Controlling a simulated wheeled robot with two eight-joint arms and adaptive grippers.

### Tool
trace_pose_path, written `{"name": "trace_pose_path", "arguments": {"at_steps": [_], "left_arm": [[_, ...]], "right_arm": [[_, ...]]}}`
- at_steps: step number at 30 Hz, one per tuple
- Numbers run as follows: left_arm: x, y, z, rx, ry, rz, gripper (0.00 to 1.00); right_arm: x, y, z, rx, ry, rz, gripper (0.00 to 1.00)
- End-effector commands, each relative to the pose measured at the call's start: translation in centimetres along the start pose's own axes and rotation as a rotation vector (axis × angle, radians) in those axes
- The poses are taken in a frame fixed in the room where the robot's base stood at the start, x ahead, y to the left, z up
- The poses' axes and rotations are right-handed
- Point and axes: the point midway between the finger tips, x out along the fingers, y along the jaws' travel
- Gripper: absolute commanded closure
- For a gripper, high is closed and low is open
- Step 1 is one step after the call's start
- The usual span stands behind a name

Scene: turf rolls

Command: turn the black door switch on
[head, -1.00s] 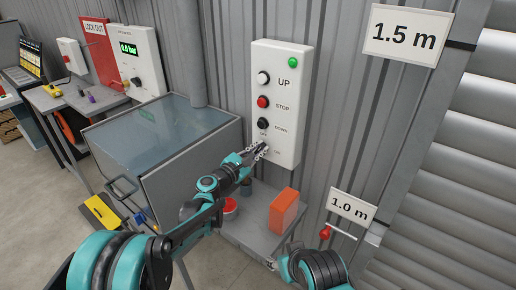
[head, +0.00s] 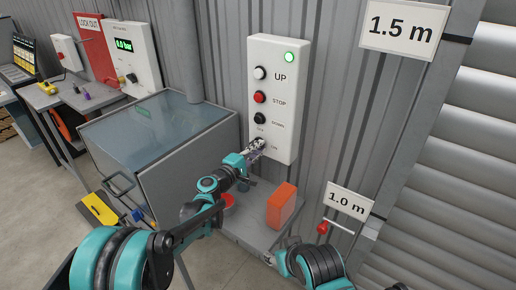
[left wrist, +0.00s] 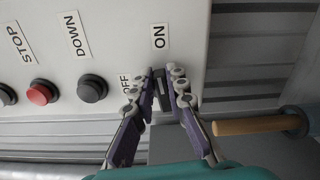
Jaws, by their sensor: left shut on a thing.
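The black door switch (left wrist: 163,89) is on the white control box (head: 287,100), below the DOWN button. In the left wrist view its narrow handle sits between my fingertips and points roughly up towards the ON label (left wrist: 158,37); the OFF label (left wrist: 125,83) is to its left. My left gripper (head: 257,147) is shut on the switch, with one finger on each side, and hides most of it in the head view. A green lamp (head: 290,57) at the top of the box glows.
Above the switch are the DOWN (head: 260,119), STOP (head: 260,97) and UP (head: 260,73) buttons. A grey cabinet (head: 160,130) stands left of my forearm. An orange box (head: 281,206) rests on the small grey table (head: 250,233) below. The shutter (head: 450,180) is at right.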

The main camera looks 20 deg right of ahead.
Motion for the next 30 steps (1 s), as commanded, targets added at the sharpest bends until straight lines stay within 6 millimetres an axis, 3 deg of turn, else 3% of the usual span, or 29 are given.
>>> {"name": "trace_pose_path", "arguments": {"at_steps": [9, 26, 27, 29, 30], "left_arm": [[-0.02, -0.37, 0.03, 0.129, -0.001, -0.001, 1.0], [-0.02, -0.44, 0.04, 0.16, -0.002, -0.002, 1.0], [-0.02, -0.44, 0.04, 0.16, -0.002, -0.002, 0.81], [-0.02, -0.43, 0.04, 0.159, -0.002, -0.001, 0.66], [-0.02, -0.42, 0.03, 0.159, -0.002, -0.001, 0.66]], "right_arm": [[0.09, 0.0, 0.06, 0.0, 0.0, 0.0, 0.51], [0.1, 0.0, 0.08, 0.0, 0.0, 0.0, 0.51], [0.11, 0.0, 0.08, 0.0, 0.0, 0.0, 0.51], [0.11, 0.0, 0.08, 0.0, 0.0, 0.0, 0.51], [0.1, 0.0, 0.08, 0.0, 0.0, 0.0, 0.51]]}}
